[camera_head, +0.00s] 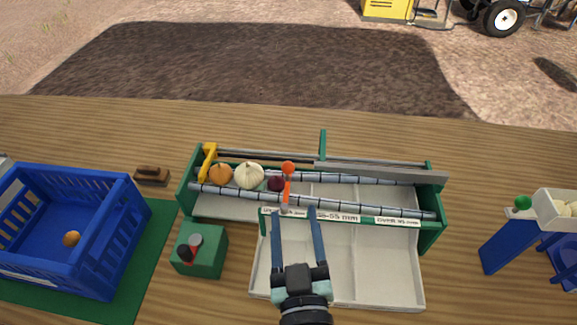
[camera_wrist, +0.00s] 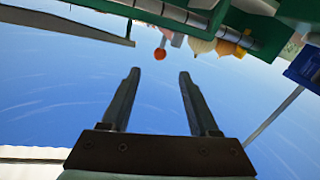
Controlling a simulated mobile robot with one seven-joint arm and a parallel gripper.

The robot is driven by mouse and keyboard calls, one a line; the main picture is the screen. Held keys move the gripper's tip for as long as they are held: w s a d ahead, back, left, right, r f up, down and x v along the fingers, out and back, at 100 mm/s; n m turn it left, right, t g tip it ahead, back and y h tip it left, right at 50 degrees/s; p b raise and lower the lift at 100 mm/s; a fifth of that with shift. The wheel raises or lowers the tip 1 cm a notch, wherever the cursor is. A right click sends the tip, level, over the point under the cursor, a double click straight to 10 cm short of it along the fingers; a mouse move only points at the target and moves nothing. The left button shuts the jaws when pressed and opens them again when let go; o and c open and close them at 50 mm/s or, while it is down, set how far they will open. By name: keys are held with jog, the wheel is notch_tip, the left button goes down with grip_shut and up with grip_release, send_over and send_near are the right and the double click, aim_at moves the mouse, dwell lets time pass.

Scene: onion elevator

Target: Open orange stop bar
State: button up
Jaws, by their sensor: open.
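The orange stop bar (camera_head: 287,187) stands across the rollers of the green sorting machine, with a round orange knob (camera_head: 288,168) at its top. A dark red onion (camera_head: 276,184), a white one (camera_head: 249,175) and an orange-brown one (camera_head: 221,174) sit in a row just left of the bar. My gripper (camera_head: 293,213) is open and empty, its two fingers pointing toward the bar from the front. In the wrist view an orange-red knob (camera_wrist: 160,54) shows beyond the fingertips (camera_wrist: 160,75), apart from them.
Long rollers (camera_head: 370,209) run across the machine above white size-labelled trays (camera_head: 375,265). A yellow handle (camera_head: 208,160) is at its left end. A green box with a red-and-black lever (camera_head: 205,262) and a blue crate (camera_head: 125,260) stand left. A blue stand (camera_head: 510,240) is right.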

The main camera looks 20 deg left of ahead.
aim_at(289, 173)
jog(key=p+x, duration=0.3)
jog(key=x, duration=0.9)
jog(key=shift+r+p, duration=0.15)
jog(key=shift+p, duration=0.2)
grip_shut()
dwell(0.8)
